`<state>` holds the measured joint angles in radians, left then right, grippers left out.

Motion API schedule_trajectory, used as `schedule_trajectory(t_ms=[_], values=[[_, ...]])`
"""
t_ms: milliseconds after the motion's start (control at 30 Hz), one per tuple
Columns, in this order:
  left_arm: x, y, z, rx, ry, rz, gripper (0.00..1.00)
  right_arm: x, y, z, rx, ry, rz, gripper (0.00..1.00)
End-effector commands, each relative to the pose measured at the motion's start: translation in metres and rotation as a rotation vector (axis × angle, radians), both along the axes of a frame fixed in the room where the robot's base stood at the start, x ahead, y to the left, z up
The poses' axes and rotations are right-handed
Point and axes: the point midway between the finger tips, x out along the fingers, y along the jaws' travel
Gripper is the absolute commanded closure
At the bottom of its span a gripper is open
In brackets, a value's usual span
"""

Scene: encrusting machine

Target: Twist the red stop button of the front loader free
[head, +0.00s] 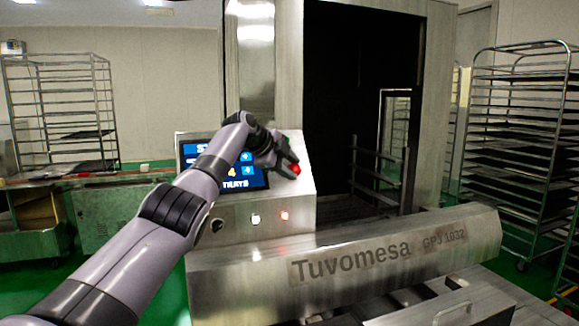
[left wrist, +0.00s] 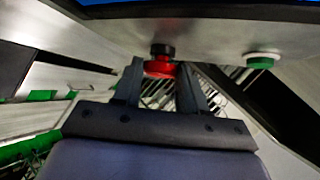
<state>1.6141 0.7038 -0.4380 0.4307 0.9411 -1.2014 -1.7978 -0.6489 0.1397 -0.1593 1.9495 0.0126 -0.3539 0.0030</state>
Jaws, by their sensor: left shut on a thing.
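The red stop button (head: 295,169) is on the metal control box of the machine, just right of the screen. In the left wrist view the red button (left wrist: 159,68) has a black collar against the panel and sits between the fingertips. My left gripper (head: 289,160) is at the button and shut on it; its two fingers also show in the left wrist view (left wrist: 161,74). In the head view the gripper partly hides the button. My right gripper is in neither view.
A blue touch screen (head: 258,179) is partly behind my left arm. A green button (left wrist: 263,60) is beside the red one. The machine front cover (head: 345,264) juts out below. Wheeled racks (head: 520,130) stand at right, and another rack (head: 60,110) at left.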

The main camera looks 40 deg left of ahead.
Motion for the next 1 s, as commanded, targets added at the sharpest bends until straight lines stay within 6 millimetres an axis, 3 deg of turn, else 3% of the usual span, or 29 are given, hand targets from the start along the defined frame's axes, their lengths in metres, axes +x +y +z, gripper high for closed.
schedule_trajectory(t_ms=[500,533,600,1000], values=[[-0.0011,0.0050,-0.0015,0.010,0.006,0.007,0.89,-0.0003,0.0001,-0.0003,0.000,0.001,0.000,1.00],[-0.0011,0.0049,-0.0015,0.010,0.006,0.007,0.49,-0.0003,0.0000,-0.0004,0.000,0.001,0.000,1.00],[-0.0010,0.0043,-0.0013,0.009,0.005,0.006,0.33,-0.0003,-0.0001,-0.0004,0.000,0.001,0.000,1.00],[-0.0036,0.0024,0.0013,0.006,0.002,0.000,0.33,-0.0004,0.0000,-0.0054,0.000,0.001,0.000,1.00]])
